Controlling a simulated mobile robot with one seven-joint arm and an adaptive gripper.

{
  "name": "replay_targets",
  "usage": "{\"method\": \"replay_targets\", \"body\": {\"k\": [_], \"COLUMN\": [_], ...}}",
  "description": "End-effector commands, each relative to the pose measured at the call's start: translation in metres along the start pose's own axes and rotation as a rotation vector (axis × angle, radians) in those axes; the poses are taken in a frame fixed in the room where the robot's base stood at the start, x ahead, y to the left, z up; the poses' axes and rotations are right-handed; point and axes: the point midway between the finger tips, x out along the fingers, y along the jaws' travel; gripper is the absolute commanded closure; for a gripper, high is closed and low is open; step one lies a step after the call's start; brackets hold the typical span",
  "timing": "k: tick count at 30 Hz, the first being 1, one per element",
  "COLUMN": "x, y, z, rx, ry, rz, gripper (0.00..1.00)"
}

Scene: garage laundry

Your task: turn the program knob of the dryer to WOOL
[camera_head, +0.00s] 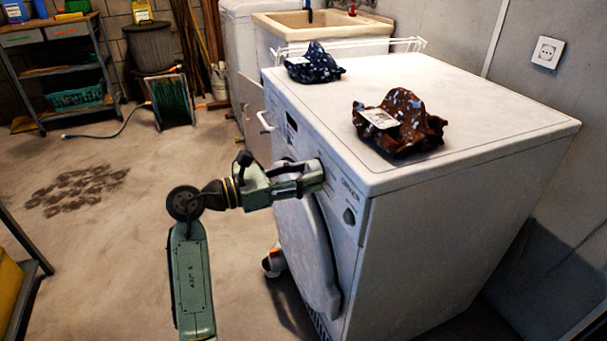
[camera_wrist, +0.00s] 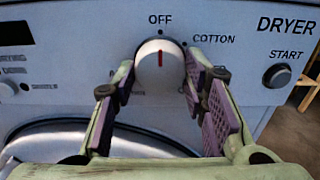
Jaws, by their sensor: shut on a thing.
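The white dryer (camera_head: 460,235) stands at the right in the head view, its control panel facing left. In the wrist view the round white program knob (camera_wrist: 159,66) has a red mark pointing straight up at OFF. COTTON is printed at its upper right. Other labels are partly hidden by my fingers, and I cannot read WOOL. My gripper (camera_wrist: 160,84) has its purple pads on both sides of the knob and is shut on it. In the head view my gripper (camera_head: 312,176) is against the panel and hides the knob.
The round START button (camera_wrist: 277,76) is right of the knob, with a small control at the far left. The dryer's round door (camera_head: 318,255) is below. Two crumpled packets, brown (camera_head: 402,125) and blue (camera_head: 313,66), lie on top. Open floor lies left.

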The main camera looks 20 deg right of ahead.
Motion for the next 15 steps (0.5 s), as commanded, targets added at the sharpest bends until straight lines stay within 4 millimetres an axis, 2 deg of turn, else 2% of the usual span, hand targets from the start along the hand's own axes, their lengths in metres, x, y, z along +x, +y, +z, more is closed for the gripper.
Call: {"method": "replay_targets", "body": {"k": [8,15], "x": [0.0002,0.0004], "y": [-0.0004,-0.0003], "z": [0.0016,0.0031], "rx": [0.061,0.223], "ry": [0.0,0.0], "rz": [-0.002,-0.002], "gripper": [0.88,0.88]}}
